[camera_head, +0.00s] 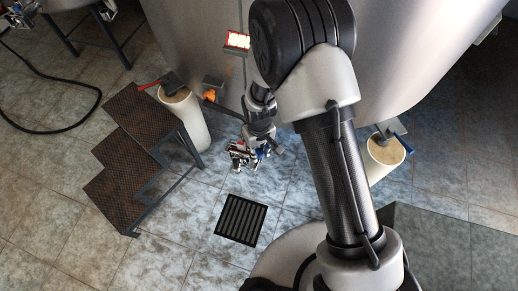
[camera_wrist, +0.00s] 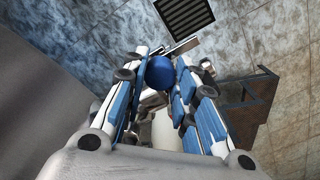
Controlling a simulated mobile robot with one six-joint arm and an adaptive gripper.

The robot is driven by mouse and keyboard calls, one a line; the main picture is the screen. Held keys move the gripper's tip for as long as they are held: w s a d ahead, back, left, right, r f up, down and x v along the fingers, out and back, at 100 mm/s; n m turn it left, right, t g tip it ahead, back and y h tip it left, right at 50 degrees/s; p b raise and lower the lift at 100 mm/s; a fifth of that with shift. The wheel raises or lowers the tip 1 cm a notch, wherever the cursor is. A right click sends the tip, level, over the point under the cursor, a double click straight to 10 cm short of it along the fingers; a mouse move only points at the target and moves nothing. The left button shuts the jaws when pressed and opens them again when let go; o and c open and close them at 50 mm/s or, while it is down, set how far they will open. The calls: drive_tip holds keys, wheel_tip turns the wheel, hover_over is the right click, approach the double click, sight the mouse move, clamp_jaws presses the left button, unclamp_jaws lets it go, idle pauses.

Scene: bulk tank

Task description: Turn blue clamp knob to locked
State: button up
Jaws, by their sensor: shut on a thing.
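The blue clamp knob (camera_wrist: 159,72) is a round blue ball between the fingertips of my gripper (camera_wrist: 160,66) in the wrist view. The two blue-padded fingers close on it from both sides. Pale metal pipe parts show below the knob, partly hidden by the fingers; the clamp's angle cannot be told. In the head view my gripper (camera_head: 250,154) is small, low at the front of the tank, and the knob there is mostly hidden by it.
The large steel tank (camera_head: 200,50) rises behind the gripper. Brown metal steps (camera_head: 125,130) stand to the left, beside a white tank leg (camera_head: 186,120). A black floor drain (camera_head: 241,220) lies in front. Tiled floor around it is clear.

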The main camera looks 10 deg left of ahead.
drive_tip(key=shift+m, duration=0.4)
drive_tip(key=m, duration=0.8)
drive_tip(key=shift+p, duration=0.3)
drive_tip(key=m, duration=0.4)
drive_tip(key=shift+m, duration=2.6)
drive_tip(key=o, duration=1.1)
